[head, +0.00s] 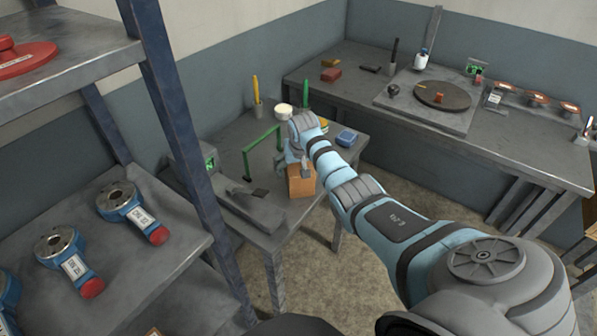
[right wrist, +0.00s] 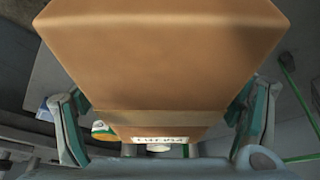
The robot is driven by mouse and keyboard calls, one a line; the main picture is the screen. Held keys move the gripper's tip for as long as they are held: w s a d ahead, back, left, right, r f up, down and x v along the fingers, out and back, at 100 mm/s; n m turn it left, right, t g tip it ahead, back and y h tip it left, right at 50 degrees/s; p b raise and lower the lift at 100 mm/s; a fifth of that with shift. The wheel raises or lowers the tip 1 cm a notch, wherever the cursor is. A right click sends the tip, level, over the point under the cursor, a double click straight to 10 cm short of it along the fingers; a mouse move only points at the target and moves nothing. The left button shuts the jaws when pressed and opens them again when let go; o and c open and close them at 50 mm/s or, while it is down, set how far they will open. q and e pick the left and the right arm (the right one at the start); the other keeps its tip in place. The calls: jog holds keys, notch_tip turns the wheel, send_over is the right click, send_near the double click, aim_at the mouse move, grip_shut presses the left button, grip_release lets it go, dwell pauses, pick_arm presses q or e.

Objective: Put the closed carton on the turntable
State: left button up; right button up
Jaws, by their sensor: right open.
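The brown carton (head: 300,182) stands at the near edge of the small grey table. The carton (right wrist: 165,50) fills the middle of the right wrist view; a tape band and a white label show on it, and no open flaps are visible. My right gripper (head: 306,168) is at the carton. Its open fingers (right wrist: 160,125) stand on either side of the carton, with gaps visible beside it. A round dark turntable (head: 443,96) with a small orange mark lies on a grey board on the back bench. My left gripper is not in view.
A green frame (head: 262,150), a yellow pen in a holder (head: 257,106), a white round item (head: 284,111) and a blue box (head: 346,138) crowd the small table. A scale-like device (head: 245,205) lies left of the carton. A shelf post (head: 180,130) rises at left.

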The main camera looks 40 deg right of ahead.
jog(key=shift+f, duration=0.15)
jog(key=c, duration=1.5)
